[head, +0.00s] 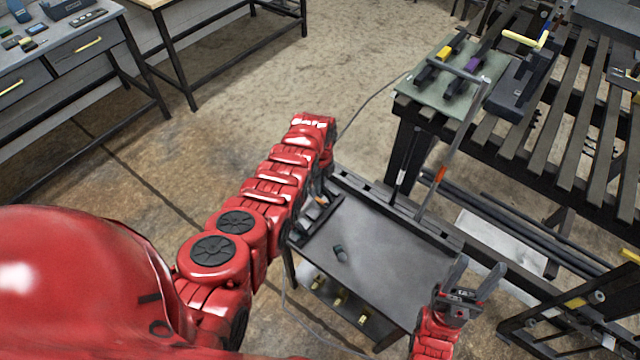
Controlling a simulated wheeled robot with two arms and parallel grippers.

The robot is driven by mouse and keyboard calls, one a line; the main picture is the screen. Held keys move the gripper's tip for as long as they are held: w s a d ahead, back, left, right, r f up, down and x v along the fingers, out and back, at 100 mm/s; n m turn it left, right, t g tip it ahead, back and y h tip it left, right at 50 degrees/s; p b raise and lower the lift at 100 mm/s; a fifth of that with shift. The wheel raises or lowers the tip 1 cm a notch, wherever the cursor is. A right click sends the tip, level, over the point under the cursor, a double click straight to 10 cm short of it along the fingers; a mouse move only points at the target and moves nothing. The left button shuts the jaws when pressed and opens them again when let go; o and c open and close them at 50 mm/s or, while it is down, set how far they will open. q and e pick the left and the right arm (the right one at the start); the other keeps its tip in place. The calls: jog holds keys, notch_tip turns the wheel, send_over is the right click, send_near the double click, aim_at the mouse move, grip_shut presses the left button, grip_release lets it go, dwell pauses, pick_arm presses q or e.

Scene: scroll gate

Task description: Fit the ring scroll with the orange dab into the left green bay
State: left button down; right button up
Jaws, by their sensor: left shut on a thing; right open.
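A long thin grey rod with an orange dab (440,174) slants up from the back edge of the small dark table. Its upper end is near a bent grey bar over the pale green board (462,102). I cannot tell whether this is the ring scroll. The board carries dark pieces with a yellow dab (445,52) and a purple dab (473,62). My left gripper (320,198) is low at the table's left back corner, shut on a small dark thing partly hidden by my arm. My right gripper (478,282) is open and empty, fingers up, at the table's right front.
A slatted black rack (575,130) stands behind on the right. A workbench with drawers (65,65) is at the far left. Open floor lies between.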

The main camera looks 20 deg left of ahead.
pick_arm(q)
jog(key=shift+r+p, duration=2.65)
jog(key=shift+r, duration=0.8)
jog(key=shift+f, duration=0.15)
